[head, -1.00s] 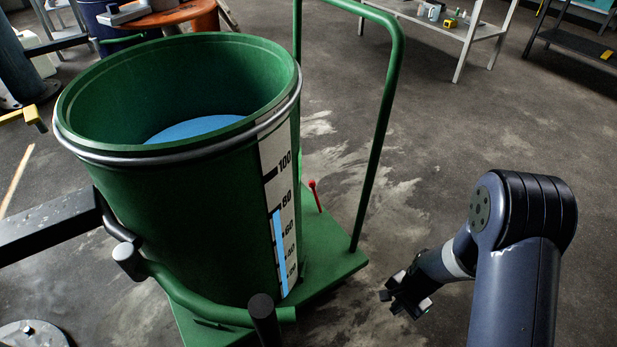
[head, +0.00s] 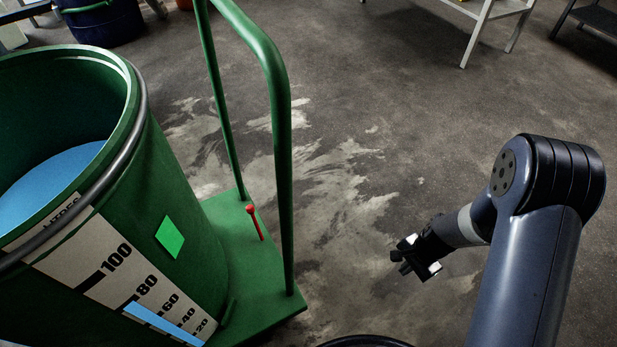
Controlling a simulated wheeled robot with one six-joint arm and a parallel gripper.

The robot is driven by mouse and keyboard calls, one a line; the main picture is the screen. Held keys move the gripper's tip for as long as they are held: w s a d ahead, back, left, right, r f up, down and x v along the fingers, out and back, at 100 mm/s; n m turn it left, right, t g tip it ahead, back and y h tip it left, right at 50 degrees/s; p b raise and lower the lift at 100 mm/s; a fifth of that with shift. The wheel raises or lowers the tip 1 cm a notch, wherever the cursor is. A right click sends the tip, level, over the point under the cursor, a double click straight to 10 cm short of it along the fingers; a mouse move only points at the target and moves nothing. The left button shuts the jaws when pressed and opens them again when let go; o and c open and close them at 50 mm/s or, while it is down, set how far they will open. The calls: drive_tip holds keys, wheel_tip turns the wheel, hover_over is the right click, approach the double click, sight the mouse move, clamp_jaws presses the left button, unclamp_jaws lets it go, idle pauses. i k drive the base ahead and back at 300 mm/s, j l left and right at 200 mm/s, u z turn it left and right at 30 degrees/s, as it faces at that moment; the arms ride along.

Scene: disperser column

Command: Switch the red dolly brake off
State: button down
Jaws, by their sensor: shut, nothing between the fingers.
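The red brake lever (head: 254,221) stands up from the green dolly platform (head: 270,285), between the green drum and the dolly's handle. It leans slightly, with its knob at the top left. My gripper (head: 405,262) is to the right of the dolly, over bare floor, and apart from the lever. The upright of the dolly handle (head: 283,170) lies between my gripper and the lever in the picture. My gripper is shut and empty.
A green drum (head: 165,190) with blue liquid (head: 55,180) and a litre scale (head: 125,270) stands on the dolly. A dark round rim (head: 365,341) shows at the bottom edge. A metal table (head: 480,12) stands at the back. The floor between is clear.

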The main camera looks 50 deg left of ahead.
sight(249, 210)
drive_tip(key=i+u, duration=0.65)
drive_tip(key=u, duration=0.15)
drive_tip(key=i+l+u, duration=0.2)
drive_tip(key=u, duration=0.2)
drive_tip(key=i+u, duration=0.25)
drive_tip(key=u, duration=0.2)
drive_tip(key=i+l+u, duration=0.1)
drive_tip(key=i+u, duration=0.15)
drive_tip(key=u, duration=0.2)
drive_tip(key=i+l+u, duration=0.15)
drive_tip(key=u, duration=0.35)
drive_tip(key=i+l+u, duration=0.3)
drive_tip(key=u, duration=0.15)
drive_tip(key=i+l+u, duration=0.2)
drive_tip(key=i, duration=0.45)
